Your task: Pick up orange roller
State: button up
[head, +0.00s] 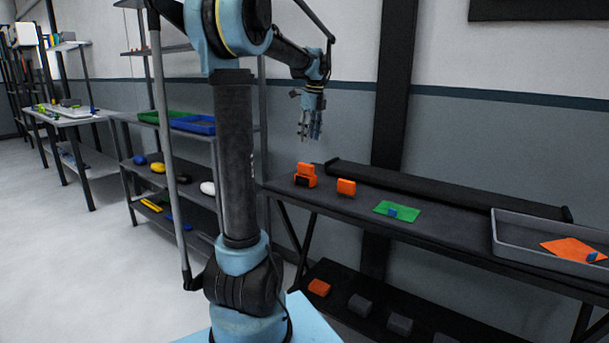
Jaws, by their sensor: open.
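Several small orange blocks are in the head view, and I cannot tell which is the roller. One orange piece (306,170) stands with a dark part at the left end of the dark workbench (450,234). A second orange block (346,187) stands a little to its right. Another orange piece (319,287) lies on the bench's lower shelf. My gripper (310,136) points down, open and empty, in the air above the left end of the bench, apart from the orange pieces.
A long black bar (450,190) lies along the bench's back. A green sheet (396,211) with a blue piece lies mid-bench. A grey tray (540,262) holding an orange sheet (572,249) is at the right. Shelves with coloured items stand left.

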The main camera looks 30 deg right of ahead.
aim_at(306, 164)
jog(key=f, duration=0.4)
jog(key=w+f, duration=0.1)
jog(key=f, duration=0.8)
jog(key=shift+w+a+f, duration=0.25)
jog(key=shift+w+a, duration=0.05)
jog(key=shift+w, duration=0.05)
grip_shut()
